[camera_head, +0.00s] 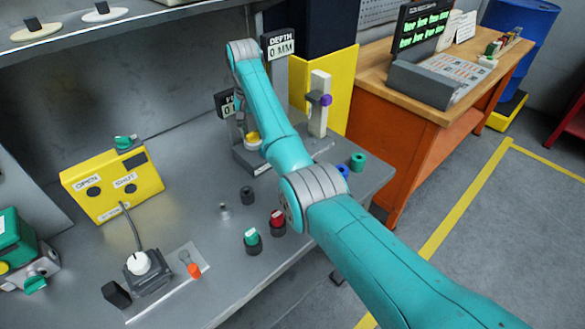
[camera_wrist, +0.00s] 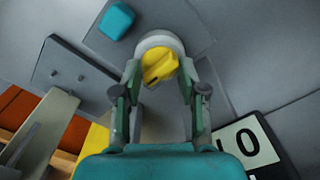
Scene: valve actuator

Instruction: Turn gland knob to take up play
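The gland knob, a yellow knob (camera_wrist: 160,66) on a pale round collar (camera_wrist: 160,42), sits between the fingertips of my gripper (camera_wrist: 160,72) in the wrist view. The two fingers stand apart, one on each side of it. A small gap seems to show between each fingertip and the yellow part. In the head view a yellow knob (camera_head: 253,138) shows low beside the column with the displays, under my arm. My gripper is mostly hidden there behind the arm.
Display signs reading "DEPTH 0 MM" (camera_head: 281,45) and a partly hidden one (camera_head: 226,103) stand close to my arm. A pale post with a purple knob (camera_head: 326,100) rises to the right. Several coloured knobs and a yellow control box (camera_head: 112,185) are on the grey bench.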

